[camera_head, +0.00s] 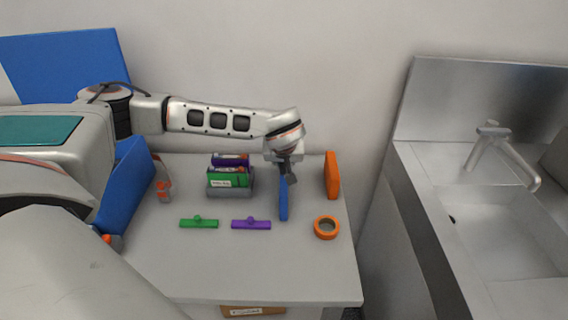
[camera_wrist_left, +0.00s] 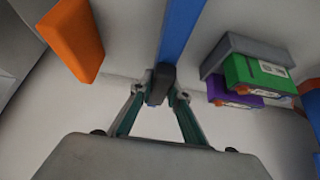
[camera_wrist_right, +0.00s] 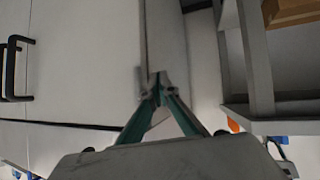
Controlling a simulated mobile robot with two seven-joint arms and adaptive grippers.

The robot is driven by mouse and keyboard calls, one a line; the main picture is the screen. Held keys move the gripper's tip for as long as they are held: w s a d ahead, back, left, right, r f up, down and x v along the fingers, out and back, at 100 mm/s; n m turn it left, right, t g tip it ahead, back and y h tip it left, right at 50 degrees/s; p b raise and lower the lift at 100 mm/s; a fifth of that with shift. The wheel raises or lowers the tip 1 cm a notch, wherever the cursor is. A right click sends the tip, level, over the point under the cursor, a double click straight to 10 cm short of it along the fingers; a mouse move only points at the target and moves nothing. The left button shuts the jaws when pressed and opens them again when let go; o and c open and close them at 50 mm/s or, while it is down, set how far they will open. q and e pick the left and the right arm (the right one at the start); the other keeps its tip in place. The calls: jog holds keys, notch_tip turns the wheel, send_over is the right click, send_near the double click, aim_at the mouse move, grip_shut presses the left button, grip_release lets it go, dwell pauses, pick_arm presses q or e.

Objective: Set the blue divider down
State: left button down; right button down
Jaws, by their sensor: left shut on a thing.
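The blue divider (camera_head: 283,201) is a long narrow strip at the right part of the grey table. My left gripper (camera_head: 287,174) reaches down behind it and is shut on its dark knob; in the left wrist view the fingertips (camera_wrist_left: 160,84) close around that knob, with the blue strip (camera_wrist_left: 183,28) running up out of frame. Whether the divider touches the tabletop cannot be told. A green divider (camera_head: 199,224) and a purple divider (camera_head: 251,224) lie flat to its left. My right gripper (camera_wrist_right: 154,82) shows only in its wrist view, shut and empty.
A grey holder (camera_head: 230,192) with green and purple boxes stands left of the divider. An orange block (camera_head: 332,175) and an orange tape roll (camera_head: 327,228) are close on its right. The table's front (camera_head: 240,275) is clear. A steel sink (camera_head: 500,225) is further right.

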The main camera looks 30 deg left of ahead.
pick_arm(q)
jog(key=c, duration=2.3)
grip_release()
jog(key=shift+f, duration=0.15)
jog(key=shift+c, duration=0.2)
jog(key=o, duration=0.4)
jog(key=shift+r, duration=0.35)
jog(key=v, duration=1)
jog(key=shift+s+d+r, duration=0.1)
jog(key=shift+s+r, duration=0.05)
jog(key=shift+s+d+r, duration=0.2)
jog(key=shift+s+r, duration=0.15)
jog(key=shift+r, duration=0.2)
